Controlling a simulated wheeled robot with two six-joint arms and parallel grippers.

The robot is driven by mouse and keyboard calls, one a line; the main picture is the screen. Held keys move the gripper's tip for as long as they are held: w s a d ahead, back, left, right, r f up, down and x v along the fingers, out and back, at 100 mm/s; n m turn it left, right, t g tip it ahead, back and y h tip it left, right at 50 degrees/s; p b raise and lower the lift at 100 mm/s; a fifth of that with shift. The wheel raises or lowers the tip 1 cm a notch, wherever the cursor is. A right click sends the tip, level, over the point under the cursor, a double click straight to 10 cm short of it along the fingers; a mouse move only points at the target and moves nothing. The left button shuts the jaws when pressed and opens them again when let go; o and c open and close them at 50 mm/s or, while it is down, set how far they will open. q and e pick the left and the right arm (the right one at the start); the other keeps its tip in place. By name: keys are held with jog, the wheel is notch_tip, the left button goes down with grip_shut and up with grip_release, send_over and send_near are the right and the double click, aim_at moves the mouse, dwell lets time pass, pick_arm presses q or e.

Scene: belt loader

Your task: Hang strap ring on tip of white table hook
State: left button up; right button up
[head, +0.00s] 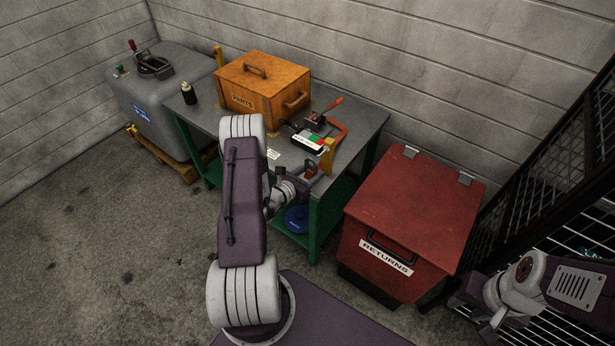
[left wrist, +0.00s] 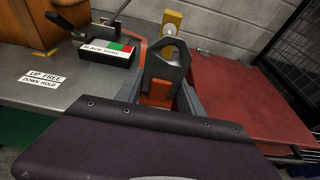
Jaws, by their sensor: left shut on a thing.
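My left gripper (head: 309,172) reaches the right front corner of the grey-topped table (head: 358,118). A yellow upright (head: 327,157) stands at the table edge just beyond the gripper. In the left wrist view the upright (left wrist: 171,20) has a small pale spot, perhaps the hook tip (left wrist: 170,29), just above the fingers. Contact cannot be told. My right arm shows at lower right; its gripper is out of view.
A black box with a white, red and green label (head: 309,142) and a red lever clamp (head: 317,118) lie beside the gripper. An orange parts box (head: 262,88) stands behind. A red returns bin (head: 412,215) stands right of the table, with a black wire rack (head: 540,150) beyond.

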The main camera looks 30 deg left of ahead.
aim_at(326, 160)
pick_arm(q)
jog(key=shift+r+b+x, duration=0.25)
jog(key=shift+b+x, duration=0.05)
jog(key=shift+x, duration=0.95)
jog(key=shift+r+b+x, duration=0.25)
jog(key=shift+x, duration=1)
jog(key=shift+b+x, duration=0.7)
jog(key=shift+x, duration=0.15)
jog(key=shift+f, duration=0.1)
jog(key=o, duration=1.4)
jog(key=shift+c, duration=0.2)
jog(key=v, duration=0.9)
jog(key=shift+s, duration=0.1)
jog(key=shift+d, duration=0.15)
